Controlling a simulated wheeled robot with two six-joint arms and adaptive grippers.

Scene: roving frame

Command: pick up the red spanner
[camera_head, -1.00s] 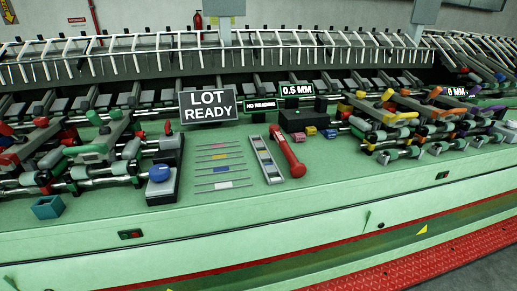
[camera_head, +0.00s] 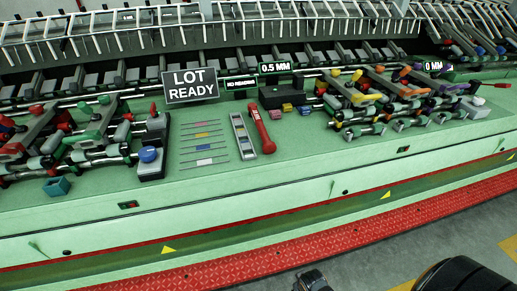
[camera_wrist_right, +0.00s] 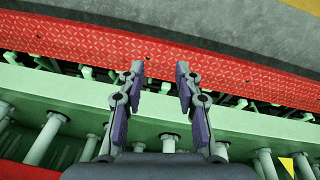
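The red spanner (camera_head: 261,128) lies on the green bench top in the head view, tilted, with its rounded end toward the front. It lies close along the right side of a grey slotted tray (camera_head: 241,147); I cannot tell if they touch. My right gripper (camera_wrist_right: 160,72) is open and empty in the right wrist view, its two fingers apart over the red chequered walkway and the green machine front. The spanner does not show in that view. My left gripper is not in view.
A "LOT READY" sign (camera_head: 190,86) stands behind several thin rods. A blue-knobbed block (camera_head: 150,162) is to the left, and a teal block (camera_head: 57,187) farther left. Crowded clamps and bars (camera_head: 375,100) fill the right. The bench front strip is clear. A red walkway (camera_head: 270,254) runs below.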

